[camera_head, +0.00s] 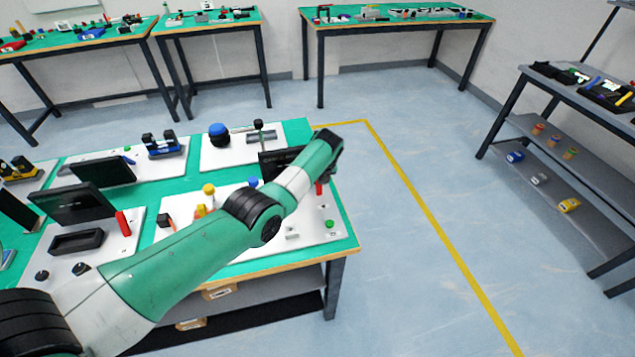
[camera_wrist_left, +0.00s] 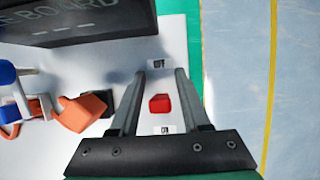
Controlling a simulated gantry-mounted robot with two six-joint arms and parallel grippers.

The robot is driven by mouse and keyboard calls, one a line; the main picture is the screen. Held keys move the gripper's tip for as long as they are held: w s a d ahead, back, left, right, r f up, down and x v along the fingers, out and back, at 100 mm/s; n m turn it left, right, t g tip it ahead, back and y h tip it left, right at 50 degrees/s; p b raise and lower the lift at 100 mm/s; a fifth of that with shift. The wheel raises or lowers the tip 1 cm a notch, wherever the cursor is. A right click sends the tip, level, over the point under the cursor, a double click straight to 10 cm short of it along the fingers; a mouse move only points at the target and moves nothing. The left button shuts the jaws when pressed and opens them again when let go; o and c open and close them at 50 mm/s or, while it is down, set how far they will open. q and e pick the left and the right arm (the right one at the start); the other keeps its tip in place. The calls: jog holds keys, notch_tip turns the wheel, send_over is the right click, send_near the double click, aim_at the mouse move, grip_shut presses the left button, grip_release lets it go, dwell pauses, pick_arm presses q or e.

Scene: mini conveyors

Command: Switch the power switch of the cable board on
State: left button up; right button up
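The cable board is a white panel (camera_head: 318,222) at the right end of the green table, with a black sign (camera_wrist_left: 80,22) whose visible lettering ends in "BOARD". In the left wrist view, a red power switch (camera_wrist_left: 160,103) stands on the white board between two small printed labels, too blurred to read surely. My left gripper (camera_wrist_left: 161,74) is over the board, its two fingers apart on either side of the switch and not visibly touching it. In the head view my left arm hides much of the board. My right gripper is in neither view.
Orange (camera_wrist_left: 80,112) and blue connector parts sit left of the fingers. The sign stands beyond the fingertips at upper left. The table's right edge is close, with open floor beyond. More boards, with a blue dome (camera_head: 218,130) and black screens (camera_head: 104,171), share the table.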

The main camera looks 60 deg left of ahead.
pick_arm(q)
grip_shut()
dwell(1.2)
